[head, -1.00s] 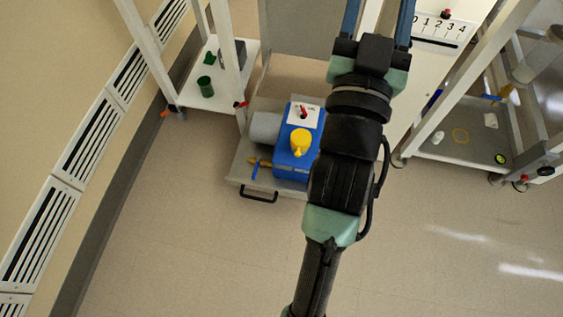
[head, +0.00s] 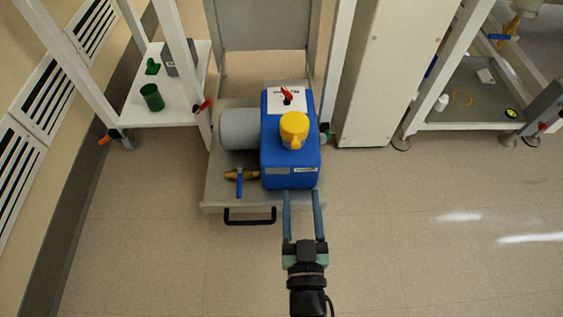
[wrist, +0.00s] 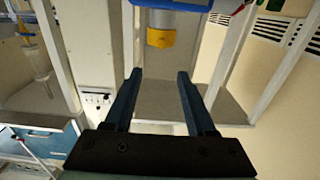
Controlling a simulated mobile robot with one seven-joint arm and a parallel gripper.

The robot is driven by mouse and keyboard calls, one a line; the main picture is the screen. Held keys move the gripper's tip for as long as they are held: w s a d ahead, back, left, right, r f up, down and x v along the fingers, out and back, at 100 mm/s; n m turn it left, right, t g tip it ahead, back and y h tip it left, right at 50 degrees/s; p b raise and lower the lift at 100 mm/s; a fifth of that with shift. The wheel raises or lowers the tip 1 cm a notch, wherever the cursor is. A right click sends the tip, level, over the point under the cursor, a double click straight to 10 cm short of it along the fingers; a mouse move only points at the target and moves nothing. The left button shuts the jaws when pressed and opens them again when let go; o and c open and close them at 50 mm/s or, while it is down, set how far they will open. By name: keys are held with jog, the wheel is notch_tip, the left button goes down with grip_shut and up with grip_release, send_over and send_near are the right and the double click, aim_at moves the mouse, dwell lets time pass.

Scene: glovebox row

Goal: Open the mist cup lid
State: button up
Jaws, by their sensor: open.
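The mist cup with its yellow lid (head: 294,128) stands on top of a blue pump body (head: 290,165) in the head view. The lid looks seated on the cup. In the wrist view a yellow part (wrist: 161,38) shows below a grey and blue part at the top; I cannot tell if it is the same lid. My gripper (head: 301,194) is open and empty. Its two long blue fingers point toward the front of the blue body, with the tips close to its lower right edge. Whether they touch it I cannot tell.
The pump sits on a low grey tray (head: 235,190) with a black handle (head: 250,216). A grey cylinder (head: 240,128) and a brass valve with blue lever (head: 240,178) are left of it. A red switch (head: 287,93) stands behind the lid. Floor in front is clear.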

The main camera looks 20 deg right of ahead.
aim_at(296, 147)
jog(key=b+x, duration=0.1)
jog(key=x, duration=0.3)
jog(key=b+x, duration=0.1)
jog(key=x, duration=0.3)
jog(key=f+b+x, duration=0.1)
jog(key=x, duration=0.3)
jog(key=shift+w+b, duration=0.3)
grip_shut()
dwell(1.0)
